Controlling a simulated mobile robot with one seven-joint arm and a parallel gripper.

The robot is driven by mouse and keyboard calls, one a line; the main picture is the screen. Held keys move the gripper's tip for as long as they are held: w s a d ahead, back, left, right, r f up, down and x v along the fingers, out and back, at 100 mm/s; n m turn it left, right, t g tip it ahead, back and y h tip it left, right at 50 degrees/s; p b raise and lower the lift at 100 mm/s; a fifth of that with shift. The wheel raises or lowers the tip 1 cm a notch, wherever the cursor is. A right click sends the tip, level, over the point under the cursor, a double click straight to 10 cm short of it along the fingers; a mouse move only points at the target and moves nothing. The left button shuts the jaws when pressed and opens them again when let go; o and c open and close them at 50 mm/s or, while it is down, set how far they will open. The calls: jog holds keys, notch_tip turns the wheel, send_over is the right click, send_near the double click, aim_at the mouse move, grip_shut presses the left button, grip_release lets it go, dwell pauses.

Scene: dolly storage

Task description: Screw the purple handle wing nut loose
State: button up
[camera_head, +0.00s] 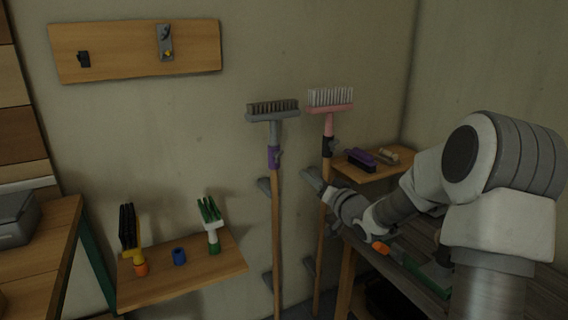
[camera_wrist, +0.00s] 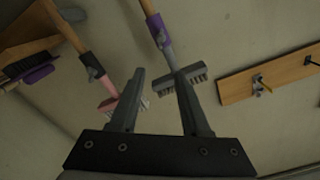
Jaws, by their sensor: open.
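A long wooden broom handle with a grey brush head (camera_head: 273,110) leans upright against the wall, brush end up. Its purple collar with wing nut (camera_head: 274,157) sits just below the brush head. In the wrist view the purple collar (camera_wrist: 160,33) shows beyond the fingertips, at the top centre; the wing itself is too small to make out. My gripper (camera_head: 314,181) is to the right of and slightly below the collar in the head view, in front of the neighbouring pink broom. The wrist view shows my gripper (camera_wrist: 160,75) open, with nothing between its fingers.
A pink broom (camera_head: 329,108) with a black collar (camera_head: 328,146) stands close on the right. A corner shelf (camera_head: 372,175) holds a purple brush (camera_head: 360,158). A low shelf (camera_head: 205,272) at left carries hand brushes and a blue ring. A hook board (camera_head: 120,55) hangs above.

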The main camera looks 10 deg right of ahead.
aim_at(279, 156)
jog(key=b+x, duration=0.2)
jog(key=x, duration=1.5)
jog(key=shift+w+a, duration=0.1)
grip_shut()
